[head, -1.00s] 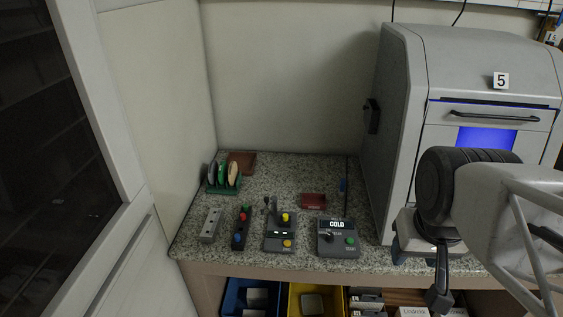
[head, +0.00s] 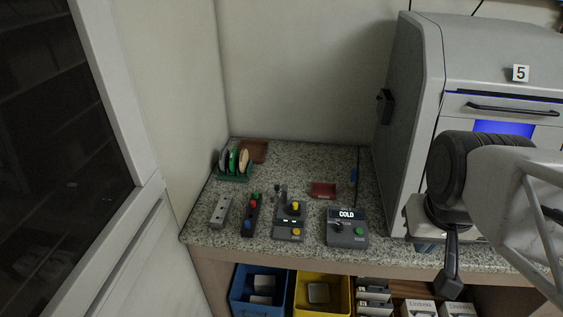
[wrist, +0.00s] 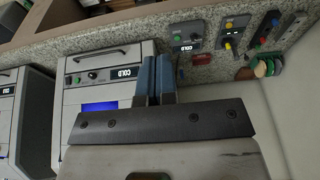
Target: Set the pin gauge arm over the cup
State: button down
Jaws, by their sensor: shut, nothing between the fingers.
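A small grey station (head: 289,226) on the counter has an upright dark post with a lever-like part (head: 281,194), a yellow top piece (head: 294,207) and a yellow button; it looks like the pin gauge. I cannot tell which part is the cup or exactly how the arm sits. The station also shows, upside down, in the wrist view (wrist: 233,35). My gripper (wrist: 155,62) has its blue-padded fingers together with nothing between them. In the head view my gripper (head: 449,290) hangs at the right, in front of the counter edge and apart from the station.
Beside the station stand a COLD display box (head: 346,228), a strip with coloured buttons (head: 251,215) and a grey block with holes (head: 221,211). A disc rack (head: 234,166) and a red tray (head: 323,190) lie behind. A large grey machine (head: 410,90) fills the right. Blue and yellow bins sit below.

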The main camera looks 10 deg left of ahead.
jog(key=w+a+r+n+g, duration=0.1)
jog(key=w+a+n, duration=0.15)
jog(key=w, duration=0.35)
jog(key=w+a+r+n+g, duration=0.1)
jog(key=w+a+r, duration=0.15)
jog(key=w, duration=0.45)
jog(key=n+g+h, duration=0.2)
jog(key=n, duration=0.4)
send_over(279, 191)
jog(key=s+d, duration=0.2)
jog(key=d, duration=0.1)
jog(key=w+a+x, duration=0.1)
jog(key=a+x, duration=0.1)
jog(key=x, duration=0.6)
jog(key=w+a+f+n, duration=0.1)
jog(key=w+a+f, duration=0.2)
jog(key=a, duration=0.3)
jog(key=w+a+f+n+h, duration=0.1)
jog(key=w+a+f, duration=0.2)
jog(key=a+f, duration=0.3)
jog(key=shift+w+g, duration=0.25)
jog(key=shift+g, duration=0.05)
jog(key=shift+a+n, duration=0.1)
jog(key=shift+n, duration=0.15)
jog(key=shift+f, duration=0.15)
